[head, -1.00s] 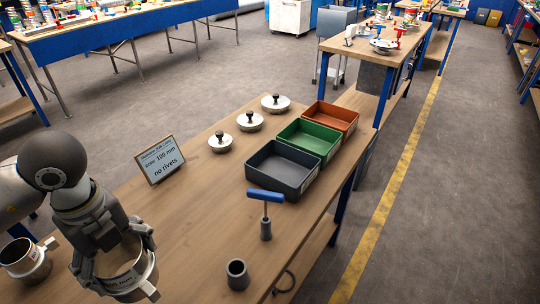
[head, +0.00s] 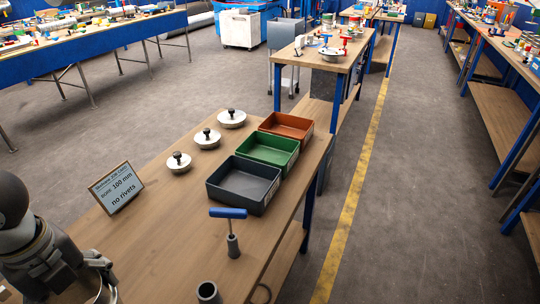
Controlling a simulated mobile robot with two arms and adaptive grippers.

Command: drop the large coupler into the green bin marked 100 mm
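My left gripper (head: 84,284) is at the lower left in the head view. Its fingers are at the rim of a large metal coupler (head: 106,295), which is mostly cut off by the bottom edge. I cannot tell whether the fingers press on it. The green bin (head: 295,157) stands in the middle of a row of three open bins, up and right of the gripper, and looks empty. No 100 mm mark is readable on it. A tilted job card (head: 117,188) reads 100 mm and no rivets. My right gripper is out of view.
A dark grey bin (head: 215,192) and an orange bin (head: 287,124) flank the green one. Three knobbed metal lids (head: 207,139) lie left of the bins. A blue-handled tool (head: 230,232) and a grey cup (head: 208,292) stand nearer. The wooden bench (head: 160,235) is clear between card and bins.

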